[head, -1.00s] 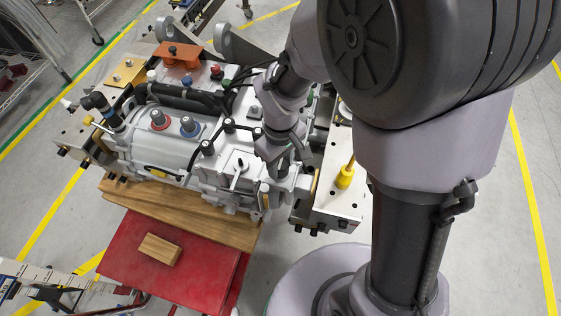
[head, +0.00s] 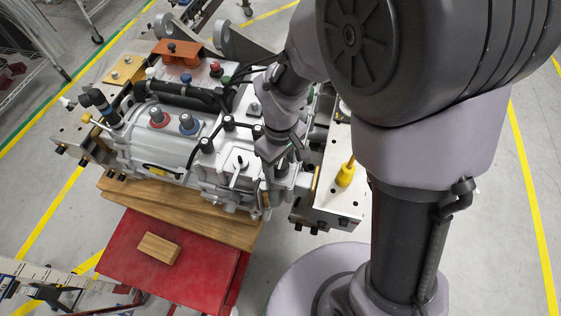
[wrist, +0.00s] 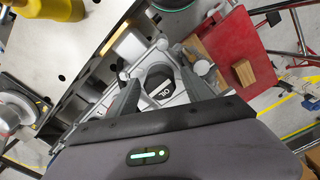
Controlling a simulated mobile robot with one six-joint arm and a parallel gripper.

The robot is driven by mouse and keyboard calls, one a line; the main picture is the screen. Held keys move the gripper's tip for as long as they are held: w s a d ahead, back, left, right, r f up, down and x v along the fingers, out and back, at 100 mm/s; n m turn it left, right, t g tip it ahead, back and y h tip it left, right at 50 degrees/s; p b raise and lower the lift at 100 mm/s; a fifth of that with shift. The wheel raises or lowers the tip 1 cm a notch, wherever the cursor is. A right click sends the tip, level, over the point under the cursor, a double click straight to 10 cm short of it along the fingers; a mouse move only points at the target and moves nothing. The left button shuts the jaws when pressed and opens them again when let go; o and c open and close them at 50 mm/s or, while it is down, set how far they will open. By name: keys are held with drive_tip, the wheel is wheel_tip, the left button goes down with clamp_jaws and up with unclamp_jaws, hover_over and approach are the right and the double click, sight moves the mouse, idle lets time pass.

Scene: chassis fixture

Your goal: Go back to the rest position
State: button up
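My gripper (wrist: 156,70) is in the wrist view with its two fingers spread apart. A black cap marked OIL (wrist: 158,86) shows between the fingers, with grey gaps on both sides, so the gripper holds nothing that I can see. How far the cap is below the fingertips is hard to tell. In the head view my gripper (head: 277,153) hangs over the right end of the grey chassis housing (head: 160,145). My wrist hides the cap there.
A yellow object (head: 346,174) stands on the metal fixture plate (head: 335,205) right of the housing. A wooden block (head: 158,248) lies on a red surface (head: 200,275) in front. Black hoses and a red and a blue knob (head: 189,122) rise from the housing. Open floor lies right.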

wheel_tip(320, 180, up, 6)
drive_tip(key=p, duration=0.5)
drive_tip(key=shift+r+p, duration=0.2)
drive_tip(key=shift+p, duration=0.1)
drive_tip(key=shift+f, duration=0.2)
drive_tip(key=s+d+r+m+t+y+b, duration=0.1)
drive_tip(key=s+d+r+m+t+b, duration=0.1)
drive_tip(key=s+r+m, duration=0.3)
drive_tip(key=s+d+r+m+t+y+b, duration=0.1)
drive_tip(key=s+d+r+m+t+b, duration=0.2)
drive_tip(key=s+r+m, duration=0.3)
wheel_tip(320, 180, up, 4)
drive_tip(key=shift+d+f+m+t, duration=0.1)
drive_tip(key=shift+d+m+t, duration=0.3)
drive_tip(key=shift+d+m, duration=0.4)
